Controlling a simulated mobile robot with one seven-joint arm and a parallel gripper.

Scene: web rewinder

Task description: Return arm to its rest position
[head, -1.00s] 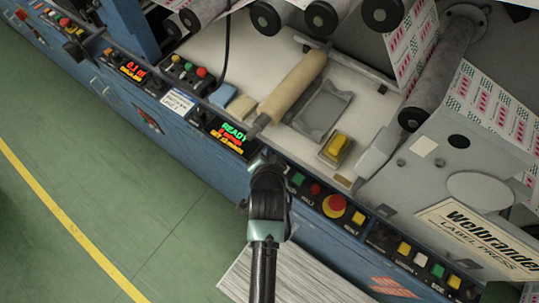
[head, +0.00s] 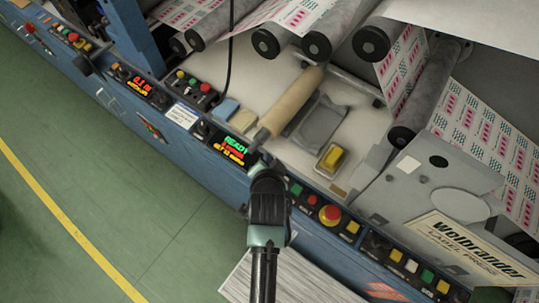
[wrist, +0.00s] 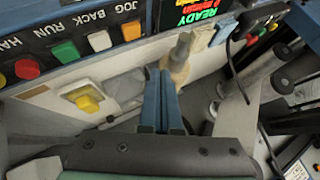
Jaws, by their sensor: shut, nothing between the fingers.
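My arm rises from the bottom of the head view, and my gripper (head: 267,160) is at its far end, over the blue front edge of the machine. I cannot tell whether the fingers touch anything.
A row of buttons, including a red emergency button (head: 330,214), lines the machine edge right of my gripper. The cream roller (head: 291,102), a yellow button box (head: 331,159) and grey rollers lie beyond. Green floor (head: 130,215) is open to the left.

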